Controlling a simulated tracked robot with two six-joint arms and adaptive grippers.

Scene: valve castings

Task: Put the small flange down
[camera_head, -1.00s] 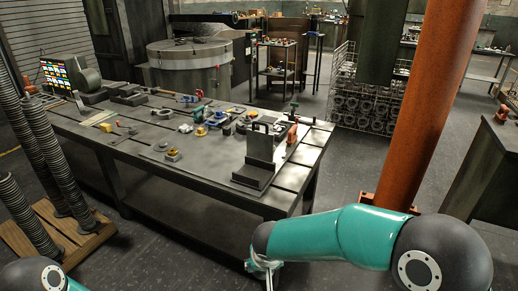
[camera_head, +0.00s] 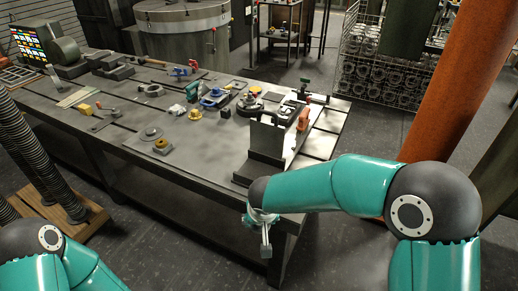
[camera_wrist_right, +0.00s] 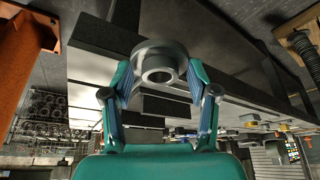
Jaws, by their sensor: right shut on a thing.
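The small flange (camera_wrist_right: 160,51), a grey metal ring with a raised round hub and a centre hole, is between the fingers of my right gripper (camera_wrist_right: 160,80) in the wrist view. The blue-and-teal fingers are shut on it from both sides. In the head view my right gripper (camera_head: 260,230) hangs at the near right corner of the workbench (camera_head: 205,183), by its front edge. The flange cannot be clearly made out there. My left arm shows at the bottom left, but its gripper is out of view.
A dark upright angle plate (camera_head: 266,140) stands on the bench just behind my right gripper. Several castings and tools lie farther back, with a yellow-topped part (camera_head: 161,146) nearer. An orange column (camera_head: 455,90) stands at the right.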

